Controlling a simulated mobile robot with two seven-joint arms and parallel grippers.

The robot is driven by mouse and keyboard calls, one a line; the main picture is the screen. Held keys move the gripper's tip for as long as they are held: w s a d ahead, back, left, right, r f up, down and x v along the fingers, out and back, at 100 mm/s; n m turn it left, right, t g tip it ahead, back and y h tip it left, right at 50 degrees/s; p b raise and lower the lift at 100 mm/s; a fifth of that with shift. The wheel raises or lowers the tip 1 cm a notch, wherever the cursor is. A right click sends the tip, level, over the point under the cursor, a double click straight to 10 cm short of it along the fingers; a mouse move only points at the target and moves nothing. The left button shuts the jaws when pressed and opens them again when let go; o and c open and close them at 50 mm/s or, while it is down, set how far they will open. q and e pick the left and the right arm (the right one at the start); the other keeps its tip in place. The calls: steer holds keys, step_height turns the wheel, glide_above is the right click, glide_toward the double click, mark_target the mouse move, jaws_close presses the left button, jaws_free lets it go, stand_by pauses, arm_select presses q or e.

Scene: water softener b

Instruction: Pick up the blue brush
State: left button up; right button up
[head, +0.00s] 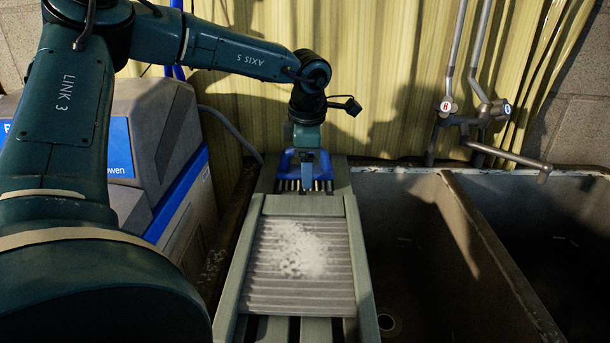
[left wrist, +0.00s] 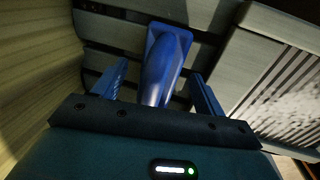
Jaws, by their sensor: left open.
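The blue brush (left wrist: 168,50) shows in the left wrist view. Its wider end lies over pale slats and its narrower part runs down toward my gripper's palm. My left gripper (head: 306,176) points down over the far end of the slatted board in the head view. It is open, with one blue finger on each side of the brush, and gaps show between brush and fingers in the left wrist view (left wrist: 160,70). In the head view the gripper largely hides the brush. My right gripper is not in view.
A washboard (head: 300,268) with white suds lies on the slatted board in front of my gripper. A deep sink (head: 430,260) with two basins and taps (head: 475,112) is on the right. A grey and blue machine (head: 150,150) stands left. A yellow curtain (head: 390,80) hangs behind.

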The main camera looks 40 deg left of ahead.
arm_select(q)
steer(key=c, duration=1.1)
step_height(320, 180, up, 10)
steer(key=shift+r+p, duration=0.1)
steer(key=shift+p, duration=0.5)
steer(key=shift+c, duration=0.2)
